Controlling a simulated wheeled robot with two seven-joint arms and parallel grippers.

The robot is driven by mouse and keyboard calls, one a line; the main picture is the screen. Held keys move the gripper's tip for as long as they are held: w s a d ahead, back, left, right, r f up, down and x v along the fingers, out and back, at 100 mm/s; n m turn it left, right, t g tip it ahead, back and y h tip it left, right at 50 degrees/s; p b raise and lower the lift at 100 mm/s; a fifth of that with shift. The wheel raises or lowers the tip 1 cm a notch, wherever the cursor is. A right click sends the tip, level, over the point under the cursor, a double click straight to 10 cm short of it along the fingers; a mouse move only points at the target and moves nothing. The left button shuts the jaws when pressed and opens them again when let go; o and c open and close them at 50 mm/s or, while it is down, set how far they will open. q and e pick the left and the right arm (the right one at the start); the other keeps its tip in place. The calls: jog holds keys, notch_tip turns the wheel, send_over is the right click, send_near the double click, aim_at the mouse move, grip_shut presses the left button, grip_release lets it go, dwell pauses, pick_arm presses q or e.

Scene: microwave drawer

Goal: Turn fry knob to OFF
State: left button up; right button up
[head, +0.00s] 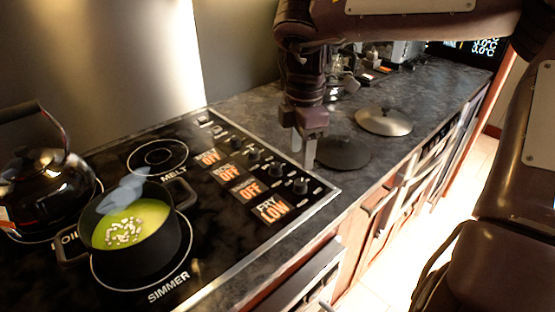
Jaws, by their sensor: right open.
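The fry knob (300,186) is a small black knob at the near right end of the knob row on the cooktop panel. Its display (270,208) reads "FRY LOW" in orange. My right gripper (303,153) points down a little behind and above the fry knob, apart from it. Its two pale fingers are parted and nothing shows between them. My left gripper is not in view.
A black pot (137,268) with green soup sits on the simmer burner, and a dark kettle (45,185) stands at left. A dark lid (343,153) and a metallic lid (384,121) lie on the counter right of the gripper. Other knobs (253,155) run leftward.

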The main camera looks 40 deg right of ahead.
aim_at(300, 182)
jog(key=shift+w+f, duration=0.1)
jog(key=shift+f, duration=0.3)
jog(key=f, duration=0.5)
jog(key=shift+s+f, duration=0.1)
jog(key=shift+s, duration=0.25)
jog(key=shift+f, duration=0.65)
jog(key=c, duration=1)
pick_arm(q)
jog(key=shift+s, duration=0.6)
